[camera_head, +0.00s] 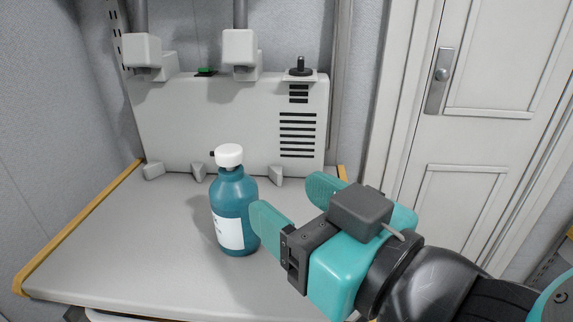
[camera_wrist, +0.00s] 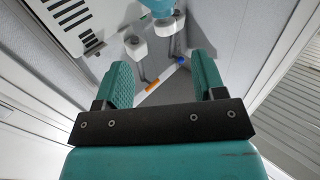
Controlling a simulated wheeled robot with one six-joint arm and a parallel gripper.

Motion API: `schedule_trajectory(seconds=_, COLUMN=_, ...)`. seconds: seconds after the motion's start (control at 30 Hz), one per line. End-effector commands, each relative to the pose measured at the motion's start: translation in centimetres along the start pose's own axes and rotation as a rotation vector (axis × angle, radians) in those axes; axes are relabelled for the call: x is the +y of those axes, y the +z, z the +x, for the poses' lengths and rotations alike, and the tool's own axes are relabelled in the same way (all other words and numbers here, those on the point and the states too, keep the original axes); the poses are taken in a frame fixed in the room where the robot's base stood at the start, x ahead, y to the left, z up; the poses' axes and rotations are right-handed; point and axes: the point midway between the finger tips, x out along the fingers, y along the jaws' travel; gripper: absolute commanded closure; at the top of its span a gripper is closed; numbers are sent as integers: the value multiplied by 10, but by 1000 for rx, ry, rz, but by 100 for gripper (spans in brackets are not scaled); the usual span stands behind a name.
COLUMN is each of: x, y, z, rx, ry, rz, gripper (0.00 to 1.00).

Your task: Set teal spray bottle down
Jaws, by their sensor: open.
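The teal bottle (camera_head: 235,193) stands upright on the grey worktop (camera_head: 130,240) in the head view. It has a white cap and a white label, and no spray head shows. My gripper (camera_head: 292,204) is open to the right of the bottle, with nothing visible between its teal fingers. Its left finger overlaps the bottle's right edge in the head view; I cannot tell if they touch. In the wrist view my gripper (camera_wrist: 162,72) also shows open and empty. A blue-teal shape at that view's top edge may be the bottle, but I cannot tell.
A white vented panel (camera_head: 230,125) stands behind the bottle, with white clamps (camera_head: 240,48) above it and small feet on the worktop. A wooden edge (camera_head: 75,225) borders the worktop's left side. A white door (camera_head: 490,110) is at the right. The worktop left of the bottle is clear.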

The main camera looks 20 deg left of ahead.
Motion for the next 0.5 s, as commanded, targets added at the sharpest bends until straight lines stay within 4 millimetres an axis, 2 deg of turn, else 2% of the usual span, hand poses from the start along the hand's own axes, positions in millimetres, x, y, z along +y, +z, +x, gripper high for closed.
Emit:
schedule_trajectory(seconds=0.03, x=-1, y=-5, z=4, rx=-8, ry=-1, rz=-3, gripper=36)
schedule_trajectory(seconds=0.2, x=-5, y=-6, z=16, rx=-6, ry=-17, rz=-8, gripper=36)
schedule_trajectory(seconds=0.4, x=-3, y=-5, z=50, rx=-1, ry=-12, rz=-3, gripper=36)
schedule_trajectory(seconds=0.5, x=-3, y=-3, z=59, rx=0, ry=-12, rz=-4, gripper=36)
